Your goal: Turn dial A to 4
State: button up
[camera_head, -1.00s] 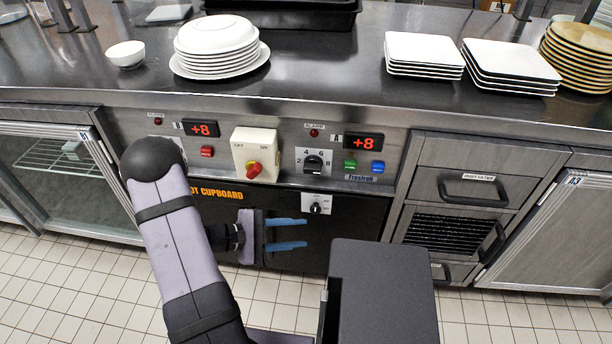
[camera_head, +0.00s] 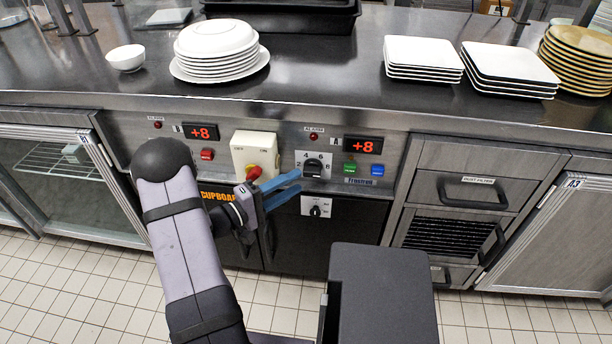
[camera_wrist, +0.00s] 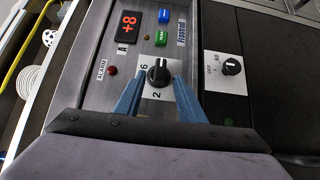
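Dial A (camera_head: 313,168) is a black knob on a white plate marked with numbers, below the display (camera_head: 363,145) lettered A that reads +8. In the wrist view the dial (camera_wrist: 159,72) has a light mark toward the picture's top, on the side away from the 2; the 4 is not readable there. My gripper (camera_head: 299,181) is open at the dial's lower left in the head view. In the wrist view its blue fingers (camera_wrist: 160,80) lie on either side of the knob, with gaps visible; I cannot tell how far they are from the panel.
A red knob on a cream box (camera_head: 253,150) is left of the dial, close to my gripper. Green (camera_head: 350,168) and blue (camera_head: 377,170) buttons are to its right. A smaller black dial (camera_head: 316,210) is below. Plates (camera_head: 220,45) stand on the counter above.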

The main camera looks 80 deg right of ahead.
aim_at(308, 175)
jog(key=shift+x, duration=2.6)
grip_shut()
